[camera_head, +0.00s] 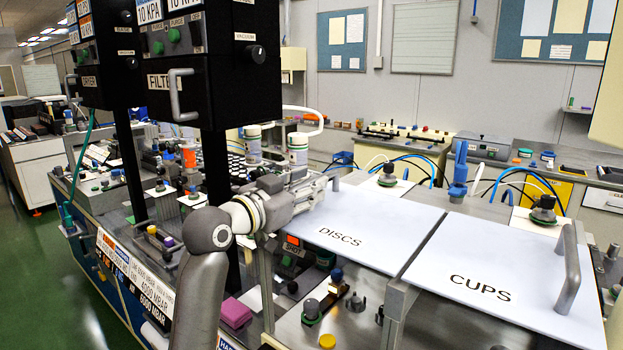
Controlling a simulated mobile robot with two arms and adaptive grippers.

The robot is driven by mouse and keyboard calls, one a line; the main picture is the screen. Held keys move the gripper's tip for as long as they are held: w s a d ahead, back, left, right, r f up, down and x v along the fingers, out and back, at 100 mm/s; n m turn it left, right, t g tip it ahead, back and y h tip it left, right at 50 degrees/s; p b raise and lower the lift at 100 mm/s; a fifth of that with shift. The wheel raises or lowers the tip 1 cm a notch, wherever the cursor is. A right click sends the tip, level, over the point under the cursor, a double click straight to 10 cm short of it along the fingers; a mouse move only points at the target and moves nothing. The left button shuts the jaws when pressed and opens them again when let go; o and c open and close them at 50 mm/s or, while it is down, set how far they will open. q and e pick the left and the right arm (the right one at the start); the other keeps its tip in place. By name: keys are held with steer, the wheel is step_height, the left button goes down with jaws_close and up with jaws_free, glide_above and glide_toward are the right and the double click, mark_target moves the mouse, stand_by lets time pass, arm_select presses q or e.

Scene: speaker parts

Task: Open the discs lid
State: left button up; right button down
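The discs lid (355,225) is a flat white panel lettered DISCS, lying level beside the similar cups lid (480,265). My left arm rises from the bottom and bends right, bringing my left gripper (322,184) to the far left edge of the discs lid. A small grey upright piece (336,184), perhaps the lid's handle, shows right at the fingertips. I cannot tell whether the fingers are around it or only beside it, nor whether they are open or shut. My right gripper is not in view.
A grey bar handle (570,268) stands on the right of the cups lid. A black FILTER box (215,90) hangs on dark posts at left. Blue-topped fittings and hoses (459,170) stand behind the lids. A pink block (235,313) and small knobs sit below in front.

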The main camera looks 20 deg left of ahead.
arm_select(q)
steer(key=shift+x, duration=0.85)
jaws_close()
